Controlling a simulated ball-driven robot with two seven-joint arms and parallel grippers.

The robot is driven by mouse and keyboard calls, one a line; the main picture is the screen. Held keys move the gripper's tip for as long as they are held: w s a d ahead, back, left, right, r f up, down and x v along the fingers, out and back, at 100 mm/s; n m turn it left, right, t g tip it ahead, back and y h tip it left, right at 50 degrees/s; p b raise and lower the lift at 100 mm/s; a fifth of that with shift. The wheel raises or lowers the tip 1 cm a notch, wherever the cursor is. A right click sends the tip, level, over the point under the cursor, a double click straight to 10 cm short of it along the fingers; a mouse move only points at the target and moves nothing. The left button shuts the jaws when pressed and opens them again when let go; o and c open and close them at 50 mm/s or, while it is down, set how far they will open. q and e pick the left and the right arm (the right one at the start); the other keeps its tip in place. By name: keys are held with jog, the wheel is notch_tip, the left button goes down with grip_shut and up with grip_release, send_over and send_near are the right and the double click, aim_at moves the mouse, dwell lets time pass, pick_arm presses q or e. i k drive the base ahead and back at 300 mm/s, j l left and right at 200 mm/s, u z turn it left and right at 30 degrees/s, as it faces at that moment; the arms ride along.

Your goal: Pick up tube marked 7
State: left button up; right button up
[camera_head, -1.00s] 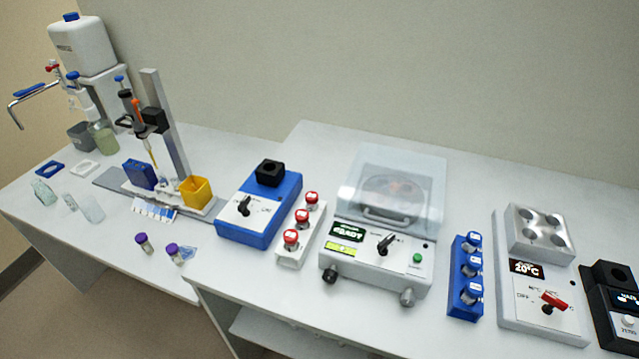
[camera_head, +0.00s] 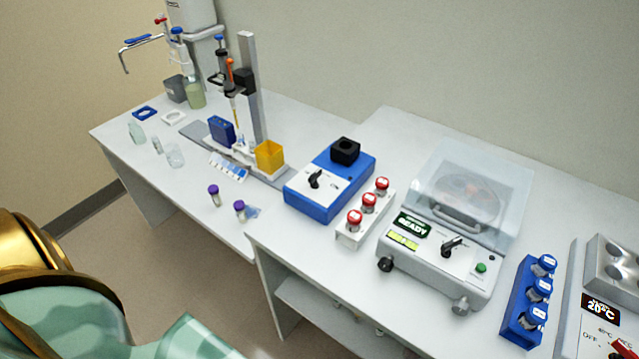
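Red-capped tubes (camera_head: 369,202) stand in a white rack (camera_head: 347,240) in the middle of the bench, with light marks on their caps. Tubes with blue-and-white tops (camera_head: 540,289) stand in a blue rack (camera_head: 514,325) at the right. Two purple-capped tubes, one on the left (camera_head: 214,196) and one on the right (camera_head: 240,210), stand near the front edge of the left bench. The marks are too small to read, so I cannot tell which tube is marked 7. Neither of my grippers shows; only gold and pale green parts of my arm show at the lower left.
A blue device (camera_head: 330,185) with a black knob and a lidded centrifuge (camera_head: 440,265) reading READY flank the white rack. A pipette stand (camera_head: 248,110) and yellow box (camera_head: 269,156) stand farther left. A grey device (camera_head: 575,310) is at the right edge.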

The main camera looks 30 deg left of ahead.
aim_at(238, 206)
jog(key=u, duration=1.65)
